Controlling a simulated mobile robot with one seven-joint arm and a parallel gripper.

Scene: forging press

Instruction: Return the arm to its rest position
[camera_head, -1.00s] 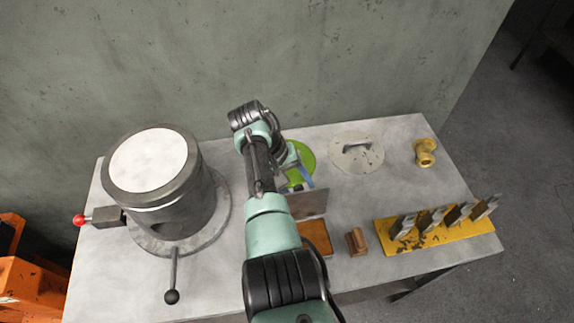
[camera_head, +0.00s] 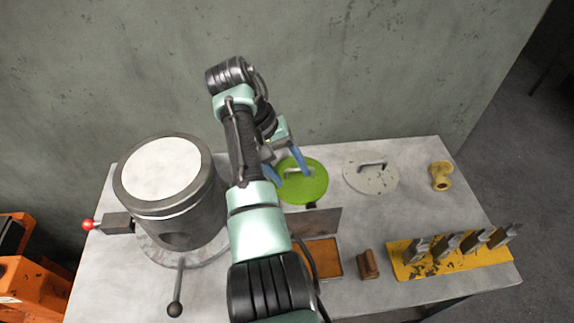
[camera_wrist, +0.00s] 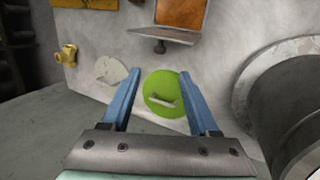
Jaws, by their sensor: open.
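My arm reaches up over the middle of the grey table (camera_head: 400,222). My gripper (camera_head: 287,168) has blue fingers, spread apart with nothing between them. In the wrist view my gripper (camera_wrist: 165,68) shows both fingers wide apart. The green round lid (camera_head: 305,186) with a handle lies on the table; in the wrist view the green lid (camera_wrist: 170,84) appears between the fingers but farther off. Part of the lid is hidden behind my gripper in the head view.
A dark cylinder with a white top (camera_head: 160,170) stands left of my arm. A grey lid (camera_head: 370,182), a brass fitting (camera_head: 440,176), a yellow rack (camera_head: 445,258) with several upright metal pieces, a brown block (camera_head: 368,265) and an orange-floored tray (camera_head: 322,256) lie right. A wall rises behind.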

